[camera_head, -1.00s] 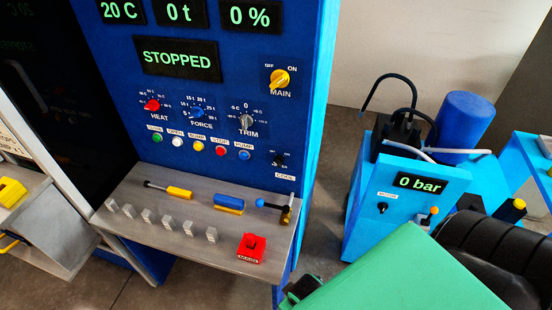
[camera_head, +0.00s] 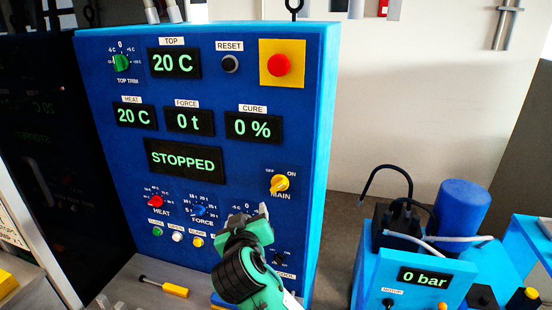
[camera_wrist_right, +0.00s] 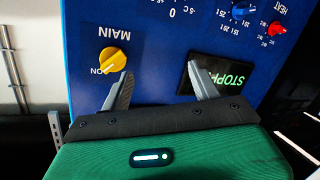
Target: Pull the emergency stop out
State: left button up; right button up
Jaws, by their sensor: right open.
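The emergency stop (camera_head: 280,65) is a red round button on a yellow square plate, at the upper right of the blue control panel (camera_head: 255,155) in the head view. It is outside the right wrist view. My right gripper (camera_head: 254,212) is in front of the lower part of the panel, well below the button. In the right wrist view my right gripper (camera_wrist_right: 158,84) has its two fingers apart with nothing between them. They point at the panel, between the yellow main knob (camera_wrist_right: 113,60) and the status display (camera_wrist_right: 224,78). My left gripper is not in view.
A steel shelf (camera_head: 130,290) below the panel holds a yellow-handled tool (camera_head: 164,287). A blue pump unit (camera_head: 420,270) with hoses stands at the right. The reset button (camera_head: 230,64) is left of the emergency stop. The area before the upper panel is clear.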

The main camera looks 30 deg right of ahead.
notch_tip(320, 180, up, 13)
jog(key=m+t+h, duration=0.2)
jog(key=m+h, duration=0.1)
jog(key=m+h+p, duration=0.1)
jog(key=m+h, duration=0.4)
jog(key=h, duration=0.1)
send_near(277, 68)
jog(key=shift+g, duration=0.3)
jog(key=p+x, duration=0.7)
jog(key=x, duration=0.1)
jog(key=shift+a+r, duration=0.1)
jog(key=shift+r, duration=0.2)
jog(key=shift+w+d+r+p, duration=0.1)
jog(key=shift+w+d+p, duration=0.25)
jog(key=shift+d+p, duration=0.1)
